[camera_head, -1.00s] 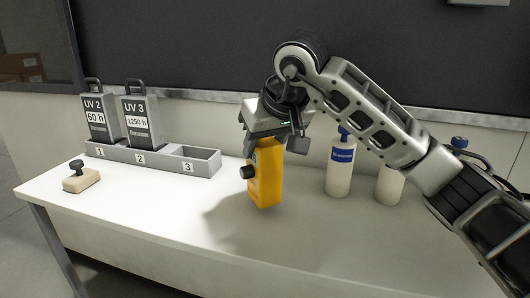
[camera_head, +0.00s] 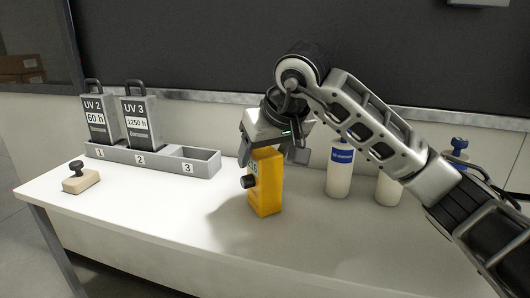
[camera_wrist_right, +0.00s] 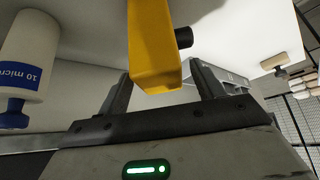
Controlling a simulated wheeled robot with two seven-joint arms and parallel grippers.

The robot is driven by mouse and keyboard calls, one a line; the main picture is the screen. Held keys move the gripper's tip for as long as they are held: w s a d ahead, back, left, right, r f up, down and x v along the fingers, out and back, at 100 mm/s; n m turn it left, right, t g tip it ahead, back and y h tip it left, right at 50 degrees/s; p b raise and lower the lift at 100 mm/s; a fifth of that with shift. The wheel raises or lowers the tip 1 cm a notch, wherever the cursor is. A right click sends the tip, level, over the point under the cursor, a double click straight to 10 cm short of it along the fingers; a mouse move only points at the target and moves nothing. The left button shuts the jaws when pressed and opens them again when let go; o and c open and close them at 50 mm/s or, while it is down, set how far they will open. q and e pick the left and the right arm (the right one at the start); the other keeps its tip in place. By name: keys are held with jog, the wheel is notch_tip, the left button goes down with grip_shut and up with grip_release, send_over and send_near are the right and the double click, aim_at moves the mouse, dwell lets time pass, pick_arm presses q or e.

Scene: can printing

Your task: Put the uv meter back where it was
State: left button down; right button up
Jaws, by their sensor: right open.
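The yellow uv meter (camera_head: 265,190) with a black knob on its side stands upright on the white table (camera_head: 150,215), right of the grey tray. My right gripper (camera_head: 271,154) is open just above and around its top. In the right wrist view the uv meter (camera_wrist_right: 153,45) is between the two spread fingers (camera_wrist_right: 162,92), with gaps on both sides. My left gripper is not in view.
The grey tray (camera_head: 187,168) has numbered slots. The UV 2 unit (camera_head: 95,118) and UV 3 unit (camera_head: 140,124) stand in slots 1 and 2; slot 3 looks empty. A stamp (camera_head: 80,179) lies at left. White bottles (camera_head: 340,172) stand right of the meter.

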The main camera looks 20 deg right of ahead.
jog(key=v, duration=1.1)
jog(key=shift+s+r+p, duration=0.2)
jog(key=shift+r+p, duration=0.1)
jog(key=shift+p, duration=0.1)
jog(key=shift+d, duration=0.1)
